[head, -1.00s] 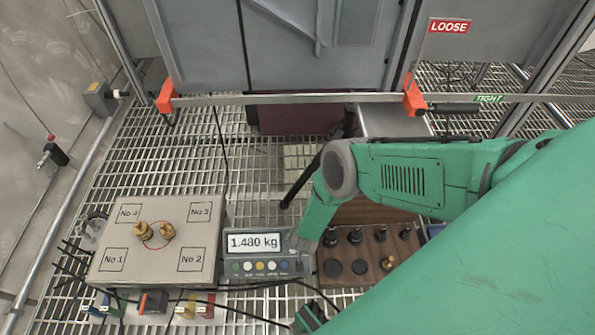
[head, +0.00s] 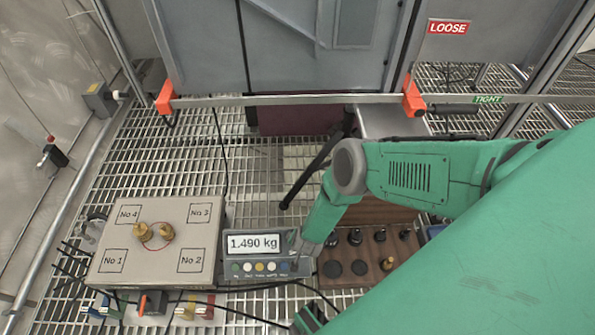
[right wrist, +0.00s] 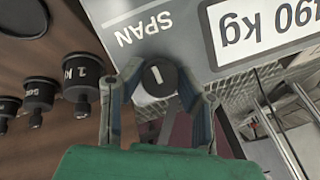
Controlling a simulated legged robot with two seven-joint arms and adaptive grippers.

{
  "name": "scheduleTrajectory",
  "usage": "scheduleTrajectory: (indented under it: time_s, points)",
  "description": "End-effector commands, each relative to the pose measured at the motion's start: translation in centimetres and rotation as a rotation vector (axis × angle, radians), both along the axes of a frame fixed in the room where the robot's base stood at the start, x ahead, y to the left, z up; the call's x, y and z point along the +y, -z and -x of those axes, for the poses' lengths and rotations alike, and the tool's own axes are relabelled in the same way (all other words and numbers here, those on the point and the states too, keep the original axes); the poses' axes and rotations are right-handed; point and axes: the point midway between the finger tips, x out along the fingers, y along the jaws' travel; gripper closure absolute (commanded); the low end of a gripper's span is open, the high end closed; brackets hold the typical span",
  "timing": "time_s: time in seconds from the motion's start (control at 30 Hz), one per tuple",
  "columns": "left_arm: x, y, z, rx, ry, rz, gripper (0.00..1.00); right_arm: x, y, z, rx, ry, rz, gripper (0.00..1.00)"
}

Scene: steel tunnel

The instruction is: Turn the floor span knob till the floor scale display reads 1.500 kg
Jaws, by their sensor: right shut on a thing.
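The floor scale display (head: 254,243) reads 1.490 kg in the head view; its digits show upside down and cut off in the right wrist view (right wrist: 262,28). My right gripper (head: 303,246) reaches down to the display unit's right end. In the right wrist view my right gripper (right wrist: 157,88) has its fingers on both sides of the dark round span knob (right wrist: 157,76), shut on it. The knob has a white pointer line, and SPAN is printed beside it. In the head view the gripper hides the knob. My left gripper is not in view.
The scale platform (head: 150,268), marked No 1 to No 4, stands left with two brass weights (head: 153,232) at its middle. A wooden board (head: 340,283) with dark weights lies right of the display unit. Cables run over the grating. A clamped bar (head: 300,99) crosses behind.

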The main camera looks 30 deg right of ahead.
Motion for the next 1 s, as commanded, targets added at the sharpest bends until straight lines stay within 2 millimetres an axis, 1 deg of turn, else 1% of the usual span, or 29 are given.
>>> scheduleTrajectory:
  time_s: [0.03, 0.07, 0.1, 0.4, 0.57, 0.77, 1.0]
  points:
    - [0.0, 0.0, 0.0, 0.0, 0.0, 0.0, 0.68, 0.1, 0.0, 0.1, 0.002, -0.002, -0.002, 0.64]
    - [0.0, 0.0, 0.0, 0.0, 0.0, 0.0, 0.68, 0.1, 0.0, 0.1, 0.002, -0.002, -0.002, 0.53]
    - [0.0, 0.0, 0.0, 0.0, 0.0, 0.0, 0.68, 0.1, 0.0, 0.1, 0.002, -0.002, -0.002, 0.51]
    - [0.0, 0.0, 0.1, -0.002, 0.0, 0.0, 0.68, 0.0, 0.0, 0.1, 0.001, -0.001, 0.0, 0.51]
    - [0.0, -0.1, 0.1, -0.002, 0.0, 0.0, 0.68, 0.1, -0.7, 0.3, 0.003, -0.002, 0.0, 0.51]
    - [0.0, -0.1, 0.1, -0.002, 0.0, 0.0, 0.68, 0.4, -2.9, 1.3, 0.002, -0.002, -0.002, 0.51]
    - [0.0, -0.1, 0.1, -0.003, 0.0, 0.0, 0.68, 0.9, -6.4, 3.0, 0.004, -0.002, -0.002, 0.51]
